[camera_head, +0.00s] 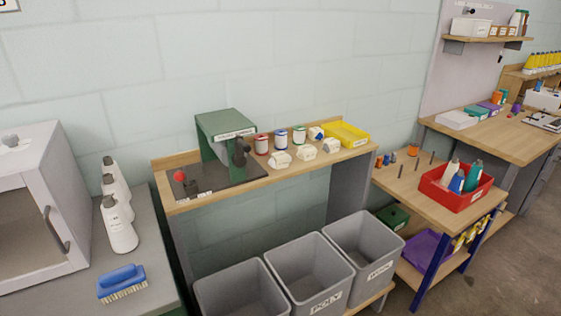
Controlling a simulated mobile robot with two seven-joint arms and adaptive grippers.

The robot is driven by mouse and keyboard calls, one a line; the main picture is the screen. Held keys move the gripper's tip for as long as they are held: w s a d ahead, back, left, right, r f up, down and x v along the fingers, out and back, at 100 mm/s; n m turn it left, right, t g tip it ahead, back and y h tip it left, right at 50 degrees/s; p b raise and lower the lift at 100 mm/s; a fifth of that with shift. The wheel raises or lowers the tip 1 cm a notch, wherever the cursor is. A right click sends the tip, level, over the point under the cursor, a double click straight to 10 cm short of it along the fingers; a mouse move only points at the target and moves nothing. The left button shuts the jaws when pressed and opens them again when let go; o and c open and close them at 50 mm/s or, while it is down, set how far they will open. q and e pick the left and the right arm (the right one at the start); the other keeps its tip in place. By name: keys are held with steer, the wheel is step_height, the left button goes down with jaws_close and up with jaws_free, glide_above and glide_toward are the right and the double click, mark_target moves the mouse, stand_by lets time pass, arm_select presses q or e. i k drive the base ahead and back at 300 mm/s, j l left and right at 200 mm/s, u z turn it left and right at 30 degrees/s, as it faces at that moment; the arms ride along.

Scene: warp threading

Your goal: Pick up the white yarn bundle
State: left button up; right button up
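Small white bundle-like objects lie along the front of the wooden bench (215,198): a left one (279,160), a middle one (307,153) and a right one with a grey-blue part (332,147). At this size I cannot tell which is the white yarn bundle. Behind them stand white spools or cans with red (261,144), blue (281,139) and green (299,135) bands. Neither of my grippers is in view.
A green machine (226,130) with a red knob stands on the bench's left. A yellow tray (347,133) sits at its right end. Grey bins (310,270) stand below. A blue brush (122,282) and white bottles (118,226) are at left; a red crate (455,190) is at right.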

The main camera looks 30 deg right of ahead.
mark_target(279, 160)
steer(key=i+l+z, duration=0.15)
steer(key=l, duration=0.3)
steer(key=i+l+z, duration=0.2)
steer(key=l, duration=0.2)
steer(key=i+l+z, duration=0.15)
steer(key=l, duration=0.25)
